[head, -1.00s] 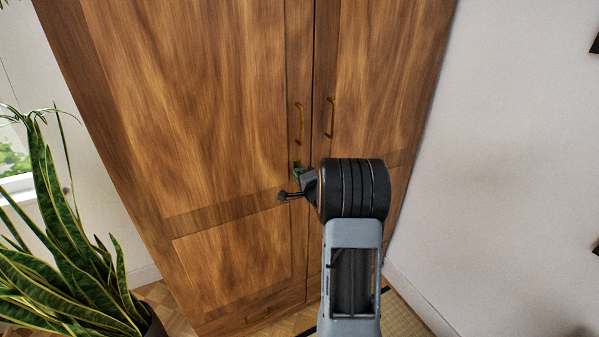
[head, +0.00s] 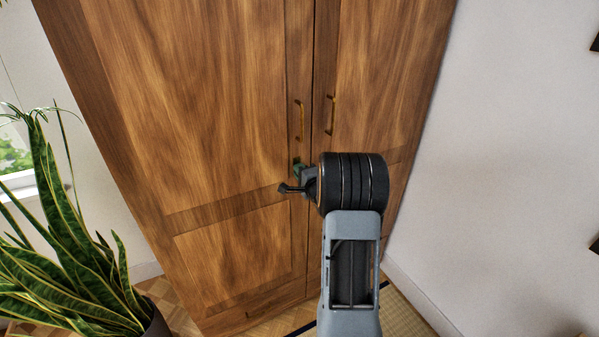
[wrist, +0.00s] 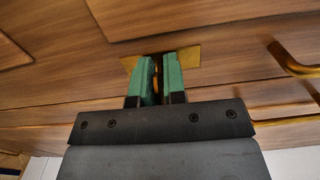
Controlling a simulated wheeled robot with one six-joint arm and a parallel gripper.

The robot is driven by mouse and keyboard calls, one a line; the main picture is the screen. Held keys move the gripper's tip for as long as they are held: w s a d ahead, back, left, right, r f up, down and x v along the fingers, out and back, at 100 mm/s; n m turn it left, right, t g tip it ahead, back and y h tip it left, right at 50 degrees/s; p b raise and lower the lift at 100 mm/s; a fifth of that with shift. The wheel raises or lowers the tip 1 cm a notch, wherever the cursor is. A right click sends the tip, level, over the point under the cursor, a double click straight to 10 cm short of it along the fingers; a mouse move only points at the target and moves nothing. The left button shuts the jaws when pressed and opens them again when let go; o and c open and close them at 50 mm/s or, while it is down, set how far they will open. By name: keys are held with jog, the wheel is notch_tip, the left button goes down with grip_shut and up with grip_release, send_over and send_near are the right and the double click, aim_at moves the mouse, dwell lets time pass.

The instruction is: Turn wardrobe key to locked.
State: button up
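The wooden wardrobe (head: 200,100) stands ahead with its two doors closed. In the wrist view, a brass lock plate (wrist: 188,58) sits on the door, and the brass key (wrist: 156,72) shows as a narrow strip between my green fingers. My gripper (wrist: 160,72) is at the plate, its fingers close together on either side of the key. It appears shut on it. The fingers hide most of the key, so its angle is hard to read. In the head view, my gripper (head: 297,165) is at the left door's edge, below the handle, partly hidden by my wrist.
Two brass handles (head: 300,121) (head: 331,115) stick out just above the lock. A potted snake plant (head: 75,265) stands at the left. A white wall (head: 500,150) is at the right, with free room before it.

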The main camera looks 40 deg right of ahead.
jog(key=o, duration=0.3)
jog(key=s, duration=0.4)
jog(key=s+a+b, duration=0.1)
jog(key=s, duration=0.4)
jog(key=s+a+b, duration=0.1)
jog(key=s, duration=0.3)
jog(key=shift+s, duration=0.35)
jog(key=shift+d, duration=0.1)
